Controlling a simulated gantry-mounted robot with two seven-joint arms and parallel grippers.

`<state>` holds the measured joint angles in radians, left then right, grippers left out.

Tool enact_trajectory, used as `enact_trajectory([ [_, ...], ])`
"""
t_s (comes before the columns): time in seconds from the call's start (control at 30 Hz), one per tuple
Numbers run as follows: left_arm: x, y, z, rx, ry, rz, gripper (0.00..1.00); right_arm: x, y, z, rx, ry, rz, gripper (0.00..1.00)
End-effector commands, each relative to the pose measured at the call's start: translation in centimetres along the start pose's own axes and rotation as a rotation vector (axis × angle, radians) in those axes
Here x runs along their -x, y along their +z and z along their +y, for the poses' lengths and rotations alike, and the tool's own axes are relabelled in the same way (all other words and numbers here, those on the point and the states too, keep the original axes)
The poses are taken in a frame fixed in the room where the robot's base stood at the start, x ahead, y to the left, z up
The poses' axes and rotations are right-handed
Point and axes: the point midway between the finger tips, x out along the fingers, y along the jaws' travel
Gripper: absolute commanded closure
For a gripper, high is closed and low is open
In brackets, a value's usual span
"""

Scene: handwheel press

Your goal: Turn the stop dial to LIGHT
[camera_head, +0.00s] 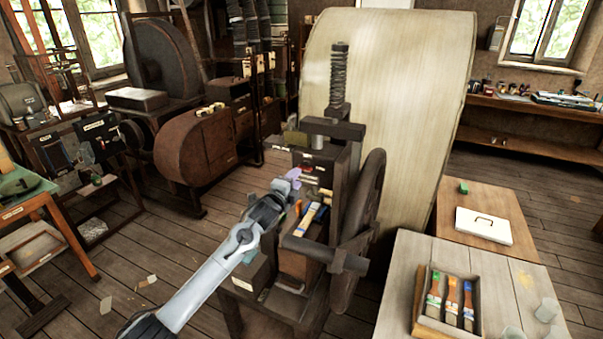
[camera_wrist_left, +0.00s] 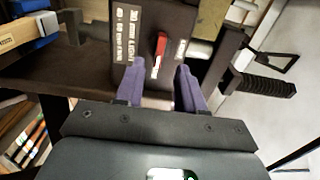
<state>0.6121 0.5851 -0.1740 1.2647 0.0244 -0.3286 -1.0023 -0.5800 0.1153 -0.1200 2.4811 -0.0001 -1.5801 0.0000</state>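The dial lies just beyond and between the two purple fingertips of my left gripper (camera_wrist_left: 159,75). These fingers are apart, with nothing held between them; contact with the dial cannot be told. In the head view my left gripper (camera_head: 292,180) is at the left front of the dark press (camera_head: 338,175), and its fingers partly cover the panel area. My right gripper is not in view.
The press has a large dark handwheel (camera_head: 366,195) on its right and an upright threaded screw (camera_head: 339,75). Blue-and-wood pieces (camera_head: 306,219) lie just below my gripper. A tray of brushes (camera_head: 421,318) stands on the pale table at right. Open floor lies to the left.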

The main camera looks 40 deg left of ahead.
Motion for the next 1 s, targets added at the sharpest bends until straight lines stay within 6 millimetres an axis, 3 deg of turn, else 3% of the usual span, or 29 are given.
enact_trajectory([
  [0.2,-2.8,-0.1,-0.1,0.002,0.000,0.000,0.62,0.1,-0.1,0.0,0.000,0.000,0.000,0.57],
  [0.4,-4.4,0.0,0.1,0.001,0.002,0.000,0.62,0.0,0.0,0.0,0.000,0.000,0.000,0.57],
  [1.0,-5.3,0.0,0.0,-0.001,0.000,0.000,0.65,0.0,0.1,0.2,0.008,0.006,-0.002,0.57],
])
